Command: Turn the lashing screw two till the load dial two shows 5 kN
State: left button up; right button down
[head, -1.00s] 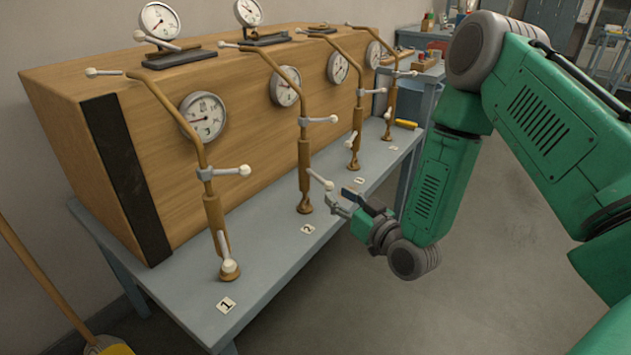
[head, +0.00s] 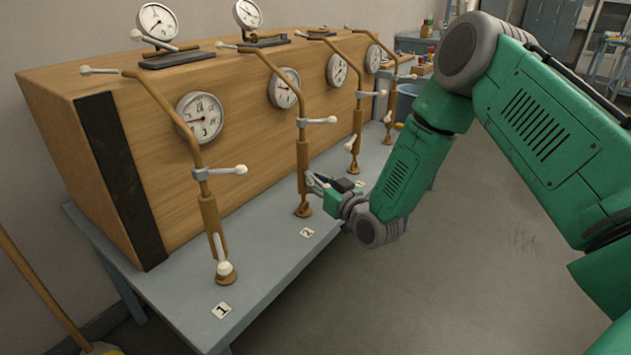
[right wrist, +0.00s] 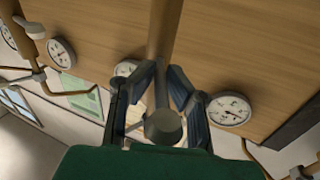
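Lashing screw two (head: 303,150) is the brown upright post behind the label "2" (head: 307,232), with a white-tipped handle (head: 318,120) at mid height. Load dial two (head: 285,88) is the round white gauge on the wooden box beside it; its needle is too small to read. My right gripper (head: 322,183) is at the lower part of screw two. In the right wrist view its two fingers (right wrist: 163,85) stand either side of a brown shaft (right wrist: 165,35) and a round knob (right wrist: 163,127), with gaps beside the knob. The lower handle is hidden behind the gripper in the head view. My left gripper is not in view.
Screw one (head: 210,215) stands to the left with its own dial (head: 200,117); two more screws stand to the right. Smaller dials sit on top of the wooden box (head: 120,110). The grey bench (head: 270,270) is clear in front.

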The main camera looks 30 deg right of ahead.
jog(key=shift+d, duration=0.25)
jog(key=shift+d+n+y, duration=0.15)
jog(key=shift+n+y, duration=0.25)
jog(key=shift+y, duration=0.4)
jog(key=shift+f, duration=0.1)
jog(key=c, duration=1.6)
grip_release()
jog(key=shift+d, duration=0.1)
jog(key=s+d, duration=0.1)
jog(key=s, duration=1.1)
jog(key=shift+d, duration=0.4)
jog(key=shift+w+f, duration=0.1)
